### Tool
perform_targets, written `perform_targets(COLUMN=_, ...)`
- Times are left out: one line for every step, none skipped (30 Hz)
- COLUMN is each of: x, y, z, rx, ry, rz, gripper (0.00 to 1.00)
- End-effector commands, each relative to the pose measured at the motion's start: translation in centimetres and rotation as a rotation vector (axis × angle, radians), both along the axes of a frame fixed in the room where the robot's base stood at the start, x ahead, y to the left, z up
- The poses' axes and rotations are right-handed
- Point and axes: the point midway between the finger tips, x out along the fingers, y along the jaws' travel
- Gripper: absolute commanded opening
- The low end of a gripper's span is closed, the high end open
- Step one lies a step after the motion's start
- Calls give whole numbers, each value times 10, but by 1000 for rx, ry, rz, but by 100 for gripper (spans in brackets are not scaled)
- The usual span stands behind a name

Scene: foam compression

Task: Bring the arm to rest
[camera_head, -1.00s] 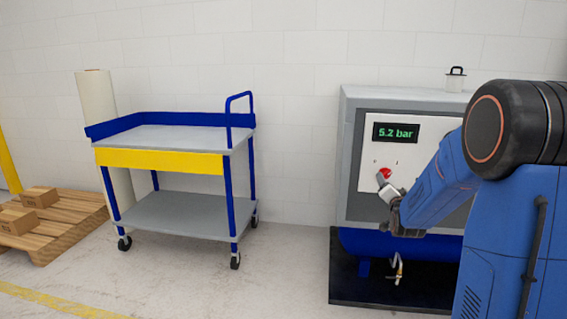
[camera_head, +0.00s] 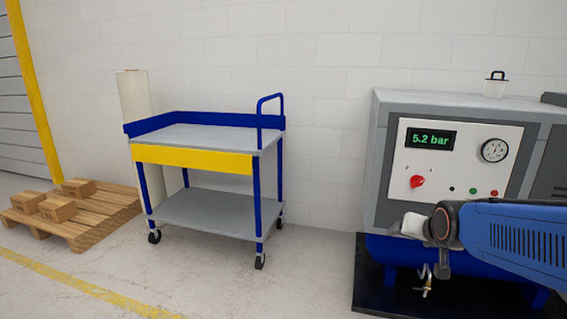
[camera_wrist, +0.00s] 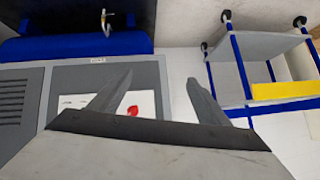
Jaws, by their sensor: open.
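My gripper shows at the wrist camera's centre (camera_wrist: 155,95), with its two grey fingers spread apart and nothing between them. In the head view my arm reaches in from the right, and its end stands in front of the lower part of the grey compressor (camera_head: 385,150). The fingers are not clear in the head view. The display (camera_head: 430,139) reads 5.2 bar.
A blue and yellow trolley (camera_head: 205,208) with empty grey shelves stands left of the compressor. A pallet (camera_head: 105,212) with boxes lies at far left. The floor between trolley and compressor is clear.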

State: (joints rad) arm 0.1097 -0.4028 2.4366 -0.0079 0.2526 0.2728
Motion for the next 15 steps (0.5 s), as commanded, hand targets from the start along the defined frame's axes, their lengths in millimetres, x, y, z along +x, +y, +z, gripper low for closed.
perform_targets(x=-19, y=7, z=0, rx=-11, ry=29, rz=23, gripper=70)
perform_targets(x=-30, y=10, z=-2, rx=-19, ry=53, rz=38, gripper=70)
perform_targets(x=-45, y=15, z=-3, rx=-28, ry=81, rz=58, gripper=70)
perform_targets(x=-56, y=18, z=-5, rx=-36, ry=104, rz=73, gripper=70)
perform_targets(x=-68, y=21, z=-7, rx=-43, ry=127, rz=88, gripper=70)
perform_targets(x=-84, y=25, z=-10, rx=-54, ry=158, rz=109, gripper=70)
perform_targets(x=-96, y=28, z=-12, rx=-60, ry=180, rz=124, gripper=70)
perform_targets(x=-107, y=31, z=-14, rx=-67, ry=202, rz=141, gripper=70)
perform_targets(x=-123, y=34, z=-16, rx=-77, ry=231, rz=163, gripper=70)
perform_targets(x=-135, y=37, z=-19, rx=-83, ry=254, rz=179, gripper=70)
perform_targets(x=-147, y=39, z=-21, rx=-89, ry=276, rz=194, gripper=70)
perform_targets(x=-162, y=41, z=-24, rx=-97, ry=303, rz=216, gripper=70)
perform_targets(x=-173, y=43, z=-26, rx=-103, ry=323, rz=231, gripper=70)
perform_targets(x=-183, y=45, z=-28, rx=-108, ry=340, rz=244, gripper=70)
perform_targets(x=-195, y=47, z=-30, rx=-115, ry=363, rz=263, gripper=70)
